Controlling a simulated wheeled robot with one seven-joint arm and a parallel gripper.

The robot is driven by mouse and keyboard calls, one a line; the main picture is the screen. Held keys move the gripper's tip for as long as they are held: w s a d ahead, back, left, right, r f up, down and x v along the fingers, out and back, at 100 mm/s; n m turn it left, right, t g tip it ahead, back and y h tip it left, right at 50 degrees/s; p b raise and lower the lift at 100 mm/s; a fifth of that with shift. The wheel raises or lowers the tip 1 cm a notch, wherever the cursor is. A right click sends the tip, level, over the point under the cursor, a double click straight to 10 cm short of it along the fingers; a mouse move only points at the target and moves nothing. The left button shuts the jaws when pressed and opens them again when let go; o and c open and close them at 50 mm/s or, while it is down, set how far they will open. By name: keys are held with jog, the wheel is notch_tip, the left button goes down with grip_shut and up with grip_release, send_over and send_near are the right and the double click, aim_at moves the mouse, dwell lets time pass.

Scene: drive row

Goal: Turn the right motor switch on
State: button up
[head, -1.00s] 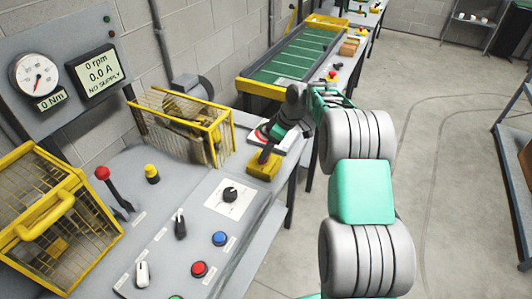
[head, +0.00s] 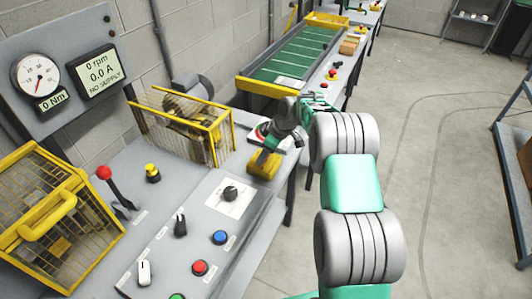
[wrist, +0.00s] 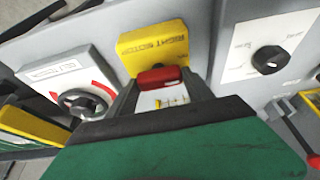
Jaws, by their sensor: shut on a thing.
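The right motor switch is a yellow box (head: 263,165) at the bench's right end in the head view. Its lettered yellow face (wrist: 150,45), reading "RIGHT MOTOR", shows in the wrist view. A red handle (wrist: 163,76) is in front of that face. My gripper (wrist: 160,84) is shut on the red handle, one finger on each side. In the head view my gripper (head: 270,150) reaches down onto the box from above and hides the handle. Whether the switch is on or off cannot be told.
A white plate with a black rotary knob (wrist: 82,102) and red arc is beside the box. On its other side is a dial knob (head: 230,194). A display (head: 96,72) reads 0 rpm, 0.0 A, NO SUPPLY. A yellow cage (head: 187,122) stands behind.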

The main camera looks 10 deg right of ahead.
jog(key=c, duration=0.6)
jog(key=shift+b, duration=0.3)
jog(key=m+b, duration=0.1)
jog(key=m+t+b, duration=0.1)
jog(key=m+b, duration=0.1)
jog(key=shift+s+a+f+m+h, duration=0.1)
jog(key=shift+a+f+m+h, duration=0.1)
jog(key=shift+m+h, duration=0.15)
jog(key=m+h+b, duration=0.1)
jog(key=m, duration=0.1)
jog(key=m+h+b, duration=0.1)
jog(key=m, duration=0.1)
jog(key=shift+a+r+m+t+b, duration=0.1)
jog(key=shift+m+t+b, duration=0.15)
jog(key=shift+t+b, duration=0.15)
jog(key=m+h, duration=0.1)
jog(key=m, duration=0.1)
jog(key=m+h+b, duration=0.1)
jog(key=m, duration=0.2)
jog(key=shift+a+b, duration=0.15)
jog(key=shift+b, duration=0.15)
jog(key=shift+r+m+g+h, duration=0.1)
jog(key=shift+m+g+h, duration=0.25)
jog(key=shift+m, duration=0.8)
jog(key=shift+m+g+h, duration=0.25)
jog(key=shift+m+h, duration=0.15)
jog(key=shift+m, duration=0.75)
